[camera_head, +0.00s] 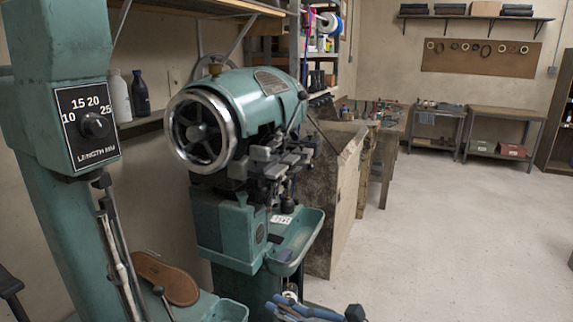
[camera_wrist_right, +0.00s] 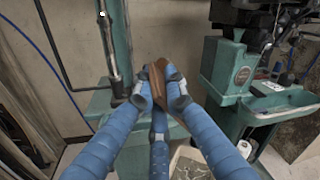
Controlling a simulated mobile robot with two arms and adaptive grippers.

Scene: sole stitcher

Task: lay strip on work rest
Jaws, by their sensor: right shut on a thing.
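My right gripper (camera_wrist_right: 160,85), with blue fingers, is shut on a brown piece that looks like the strip (camera_wrist_right: 154,74) in the right wrist view. The fingers hide much of the piece, and I cannot tell its full length. In the head view only part of my right gripper (camera_head: 310,312) shows at the bottom edge, and the strip cannot be made out there. A brown sole-shaped piece (camera_head: 165,278) lies on the green machine at lower left, apart from the gripper. I cannot tell for sure which part is the work rest.
A green column with a length dial (camera_head: 92,125) stands at left, with metal rods (camera_head: 118,255) below it. A second green machine (camera_head: 235,110) with a shallow tray (camera_head: 300,240) stands in the middle. The floor (camera_head: 450,240) at right is clear.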

